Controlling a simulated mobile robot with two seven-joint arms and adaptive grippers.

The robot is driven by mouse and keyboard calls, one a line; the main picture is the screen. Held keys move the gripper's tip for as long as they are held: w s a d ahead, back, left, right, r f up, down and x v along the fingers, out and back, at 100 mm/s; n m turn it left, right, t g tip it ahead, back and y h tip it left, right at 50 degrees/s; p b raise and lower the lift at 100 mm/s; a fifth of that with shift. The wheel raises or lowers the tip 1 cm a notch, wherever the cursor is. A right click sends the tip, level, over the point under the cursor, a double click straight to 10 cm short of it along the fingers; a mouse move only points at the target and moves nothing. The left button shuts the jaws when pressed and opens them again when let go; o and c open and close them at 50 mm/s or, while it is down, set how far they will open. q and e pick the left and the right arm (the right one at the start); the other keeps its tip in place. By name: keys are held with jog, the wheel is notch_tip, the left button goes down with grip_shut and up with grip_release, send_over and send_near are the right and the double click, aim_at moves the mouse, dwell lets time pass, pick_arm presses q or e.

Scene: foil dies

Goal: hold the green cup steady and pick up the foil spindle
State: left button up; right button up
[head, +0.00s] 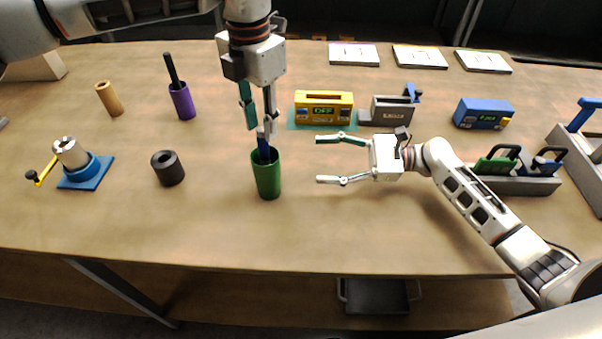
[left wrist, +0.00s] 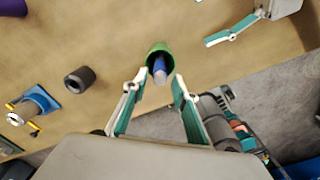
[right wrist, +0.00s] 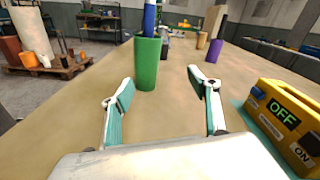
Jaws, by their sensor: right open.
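The green cup (head: 267,180) stands upright near the table's front middle. A blue rod, apparently the foil spindle (head: 263,146), stands in it, its lower part hidden by the cup. The left wrist view shows the cup (left wrist: 159,48) and rod (left wrist: 160,70) from above. My left gripper (head: 259,125) points down over the cup, fingers apart around the rod's top and not visibly closed on it. My right gripper (head: 328,160) is open and empty, level, right of the cup and facing it. The right wrist view shows the cup (right wrist: 147,65) ahead, beyond the fingertips.
A dark hollow cylinder (head: 168,168) and a blue-based fixture with a yellow crank (head: 85,172) stand to the left. A purple cup (head: 182,102) with a black rod is behind. A yellow box reading OFF (head: 324,108) stands behind my right gripper. The front strip is clear.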

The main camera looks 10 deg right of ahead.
aim_at(268, 176)
jog(key=a+f+m, duration=0.1)
jog(key=a, duration=0.1)
jog(key=s+a+g, duration=0.1)
jog(key=a, duration=0.1)
jog(key=a+f+m, duration=0.1)
jog(key=a, duration=0.1)
jog(key=shift+s+a+f+m+y, duration=0.2)
jog(key=shift+f+m+y, duration=0.1)
jog(key=shift+f+y, duration=0.1)
jog(key=shift+a, duration=0.3)
jog(key=a, duration=0.7)
jog(key=shift+w+a, duration=0.1)
jog(key=shift+w, duration=0.25)
jog(key=c, duration=1.3)
